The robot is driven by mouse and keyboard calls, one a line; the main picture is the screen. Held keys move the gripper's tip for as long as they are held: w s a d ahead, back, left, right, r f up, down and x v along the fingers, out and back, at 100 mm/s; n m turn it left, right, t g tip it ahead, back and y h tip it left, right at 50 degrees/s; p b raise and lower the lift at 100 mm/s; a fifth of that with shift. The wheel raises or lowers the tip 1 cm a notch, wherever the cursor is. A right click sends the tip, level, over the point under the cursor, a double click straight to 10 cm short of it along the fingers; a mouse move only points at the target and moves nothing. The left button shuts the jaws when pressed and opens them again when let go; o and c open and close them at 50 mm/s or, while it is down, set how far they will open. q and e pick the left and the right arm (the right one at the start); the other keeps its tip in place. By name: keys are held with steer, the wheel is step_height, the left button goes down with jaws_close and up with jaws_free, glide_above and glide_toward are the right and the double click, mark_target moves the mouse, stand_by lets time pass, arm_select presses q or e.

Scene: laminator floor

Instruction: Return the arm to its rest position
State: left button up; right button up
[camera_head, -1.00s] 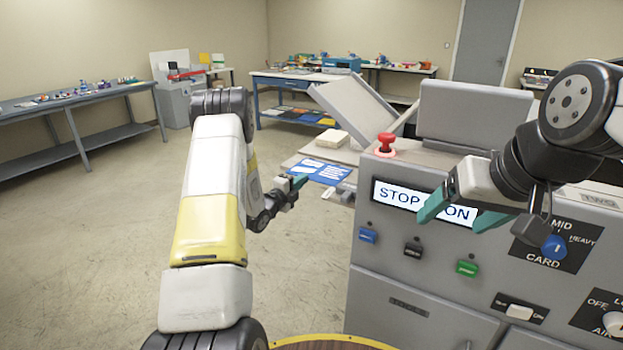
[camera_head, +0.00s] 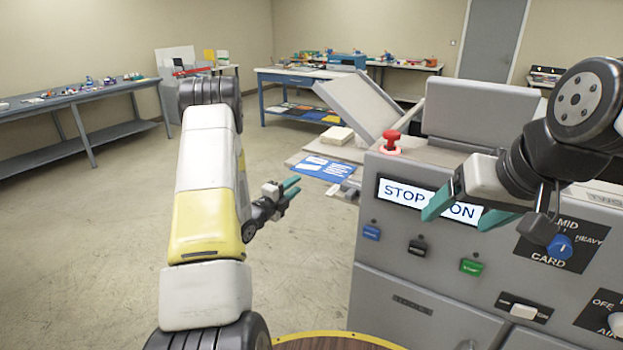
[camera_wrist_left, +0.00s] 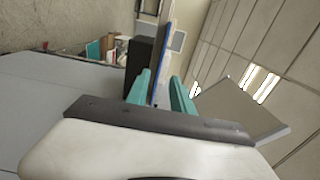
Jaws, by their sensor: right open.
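My left arm comes up from the bottom left, with its elbow raised. My left gripper (camera_head: 291,187) has teal fingers and hangs over the floor, left of the machine's side shelf. In the left wrist view its two fingers (camera_wrist_left: 161,92) stand apart with nothing held between them. My right gripper (camera_head: 470,211) is open and empty in front of the laminator's display (camera_head: 400,194), hiding part of its text, which starts with "STOP" and ends in "ON". The grey laminator (camera_head: 425,285) fills the right side.
A red stop button (camera_head: 391,138) with a lit ring sits on top of the machine. A blue sheet (camera_head: 325,169) and a pale stack (camera_head: 336,136) lie on the side shelf. A long workbench (camera_head: 72,98) stands at the left. The floor (camera_head: 95,240) at the left is clear.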

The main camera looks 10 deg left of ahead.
arm_select(q)
steer(key=shift+s+a, duration=0.15)
steer(key=shift+s, duration=0.15)
steer(key=s+r+n+g+y, duration=0.25)
steer(key=r+n, duration=0.35)
steer(key=r, duration=0.3)
steer(key=s+r+n+g+y, duration=0.25)
steer(key=r+n, duration=0.25)
steer(key=r, duration=0.3)
steer(key=s+d+r+n+g, duration=0.1)
steer(key=s+d+n+g, duration=0.1)
steer(key=s, duration=0.8)
steer(key=s+d+r+n+g, duration=0.1)
steer(key=s+d+n, duration=0.2)
steer(key=s, duration=0.8)
steer(key=s+d+r+n+g, duration=0.2)
steer(key=s+n, duration=0.3)
steer(key=s, duration=0.6)
steer(key=shift+d+n+g+h, duration=0.3)
steer(key=shift+d+h, duration=0.1)
steer(key=shift+d, duration=0.4)
